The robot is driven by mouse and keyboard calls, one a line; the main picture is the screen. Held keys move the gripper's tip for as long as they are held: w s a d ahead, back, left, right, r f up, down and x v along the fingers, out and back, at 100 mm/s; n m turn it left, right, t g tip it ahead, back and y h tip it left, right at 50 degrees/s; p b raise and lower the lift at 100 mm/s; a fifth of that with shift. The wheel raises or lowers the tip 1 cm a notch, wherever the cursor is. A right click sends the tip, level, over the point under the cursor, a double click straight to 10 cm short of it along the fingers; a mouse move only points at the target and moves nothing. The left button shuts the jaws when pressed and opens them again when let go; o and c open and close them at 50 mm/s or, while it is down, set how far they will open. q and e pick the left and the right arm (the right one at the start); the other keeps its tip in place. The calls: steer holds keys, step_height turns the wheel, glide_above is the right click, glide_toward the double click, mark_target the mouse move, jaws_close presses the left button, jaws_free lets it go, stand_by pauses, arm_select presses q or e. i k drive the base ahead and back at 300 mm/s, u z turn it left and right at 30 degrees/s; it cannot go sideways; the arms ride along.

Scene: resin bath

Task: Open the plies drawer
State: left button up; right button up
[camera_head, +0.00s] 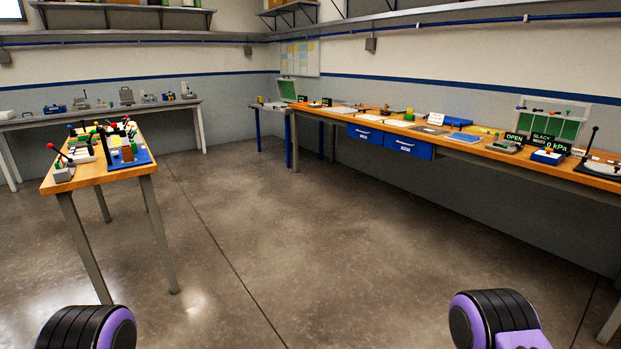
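Two blue drawers hang side by side under the long wooden workbench (470,152) along the right wall. The left drawer (366,134) and the right drawer (408,147) each have a small white label or handle on the front. The lettering is too small to read, so I cannot tell which is the plies drawer. Both drawers look shut, with fronts near the bench edge. They are well ahead of me across the floor. Only purple and black parts of my arms show at the bottom edge; neither gripper is in view.
A wooden table (92,177) with many small parts stands at the left. A grey bench (28,123) runs along the back left wall. Open concrete floor (300,240) lies between me and the drawers. A gauge display (555,146) and lever devices sit on the right bench.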

mark_target(375, 136)
steer(key=z, duration=0.15)
steer(key=i, duration=3.2)
steer(key=z, duration=0.4)
steer(key=i, duration=3.15)
steer(key=z, duration=0.15)
